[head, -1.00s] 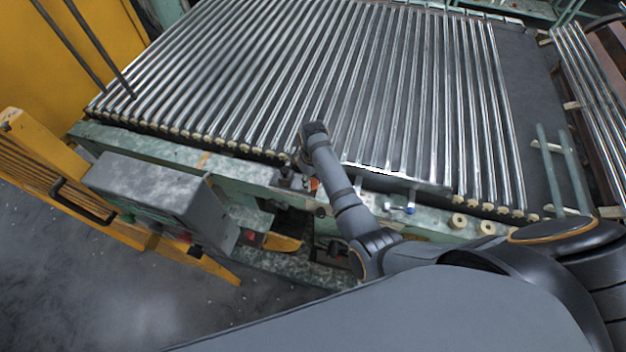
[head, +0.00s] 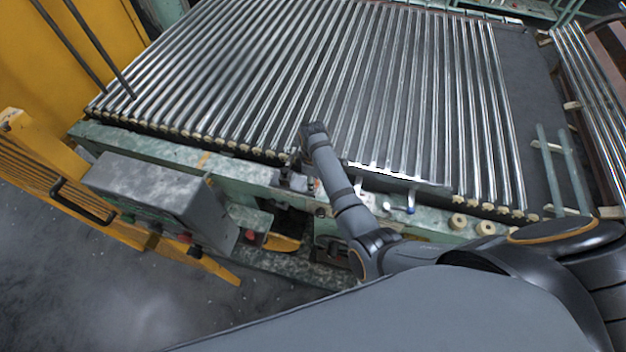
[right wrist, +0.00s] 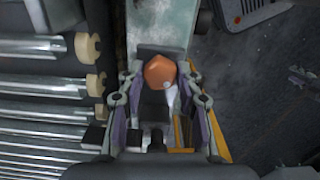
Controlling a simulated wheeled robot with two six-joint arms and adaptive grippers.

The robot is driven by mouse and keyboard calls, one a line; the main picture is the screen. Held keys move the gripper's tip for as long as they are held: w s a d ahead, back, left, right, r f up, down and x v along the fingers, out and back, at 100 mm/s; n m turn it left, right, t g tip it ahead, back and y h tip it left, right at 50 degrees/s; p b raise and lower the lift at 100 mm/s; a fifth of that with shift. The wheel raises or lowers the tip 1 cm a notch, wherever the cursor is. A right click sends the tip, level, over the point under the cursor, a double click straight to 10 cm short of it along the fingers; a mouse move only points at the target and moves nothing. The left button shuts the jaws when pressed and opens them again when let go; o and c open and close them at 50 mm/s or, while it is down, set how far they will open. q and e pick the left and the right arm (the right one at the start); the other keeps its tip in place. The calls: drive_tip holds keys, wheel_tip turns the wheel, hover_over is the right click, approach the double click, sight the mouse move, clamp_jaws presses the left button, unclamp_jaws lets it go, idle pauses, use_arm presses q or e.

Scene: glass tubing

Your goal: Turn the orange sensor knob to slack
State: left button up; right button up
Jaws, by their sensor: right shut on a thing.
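The orange sensor knob (right wrist: 160,72) shows in the right wrist view as a faceted, rounded cap at the near end of a pale green beam. My right gripper (right wrist: 158,84) has one finger on each side of it and is closed on it. In the head view my right gripper (head: 292,180) is at the front edge of the green machine frame, partly hidden by my wrist. The knob cannot be made out there. My left gripper is not in view.
Long shiny tubes (head: 330,80) lie across the machine bed behind my arm. A grey control box (head: 150,188) stands to the left, with a yellow frame (head: 60,165) beside it. A lever with a blue tip (head: 411,210) is to the right of my forearm. Grey floor is open at lower left.

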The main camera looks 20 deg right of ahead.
idle(0.4)
drive_tip(key=o, duration=1.2)
drive_tip(key=shift+c, duration=0.2)
wheel_tip(320, 180, up, 12)
